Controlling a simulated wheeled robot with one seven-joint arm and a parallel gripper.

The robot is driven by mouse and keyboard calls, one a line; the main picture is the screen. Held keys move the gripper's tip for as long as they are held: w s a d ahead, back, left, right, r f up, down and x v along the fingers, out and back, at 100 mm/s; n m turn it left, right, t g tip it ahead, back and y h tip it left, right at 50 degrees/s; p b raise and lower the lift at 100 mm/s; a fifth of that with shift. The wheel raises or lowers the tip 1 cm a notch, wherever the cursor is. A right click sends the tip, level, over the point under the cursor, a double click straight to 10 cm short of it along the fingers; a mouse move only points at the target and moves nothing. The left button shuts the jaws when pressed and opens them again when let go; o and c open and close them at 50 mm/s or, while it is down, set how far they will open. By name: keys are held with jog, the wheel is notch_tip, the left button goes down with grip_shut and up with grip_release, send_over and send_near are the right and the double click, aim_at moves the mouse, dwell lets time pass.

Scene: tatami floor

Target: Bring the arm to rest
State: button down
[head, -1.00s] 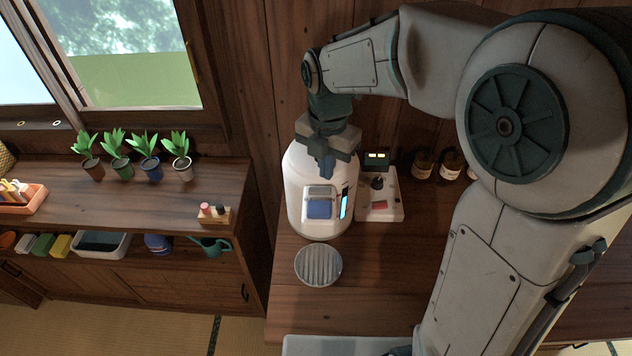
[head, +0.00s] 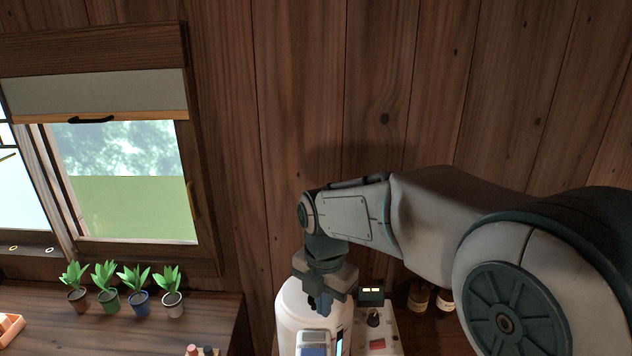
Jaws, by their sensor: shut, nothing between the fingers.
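My arm reaches in from the right of the head view, bent at the elbow, with its wrist hanging down. My gripper (head: 320,304) points downward, shut and empty. In the picture it overlaps the top front of a white rounded machine (head: 292,318). I cannot tell whether it touches the machine. The machine's lower part is cut off by the bottom edge of the picture.
A small panel device with a knob (head: 385,338) stands right of the machine, with brown bottles (head: 418,297) behind it. Several potted plants (head: 140,300) line the left shelf (head: 215,312) under the window (head: 130,180). The wooden wall (head: 385,80) above the arm is bare.

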jog(key=s+d+m+t, duration=0.1)
jog(key=s+d+m, duration=0.6)
jog(key=m, duration=0.7)
jog(key=s+d+r+m+t+b, duration=0.1)
jog(key=s+d+m, duration=0.6)
jog(key=m, duration=0.7)
jog(key=shift+r+m+t, duration=0.15)
jog(key=shift+m+t, duration=0.25)
jog(key=shift+t, duration=0.4)
jog(key=w+a+r+b, duration=0.2)
jog(key=w+a, duration=0.3)
jog(key=a, duration=0.3)
jog(key=w+a+r+b, duration=0.3)
jog(key=w+a, duration=0.2)
jog(key=a, duration=0.4)
jog(key=shift+w+r, duration=0.3)
jog(key=shift+w, duration=0.05)
jog(key=shift+f+g, duration=0.1)
jog(key=shift+g, duration=0.2)
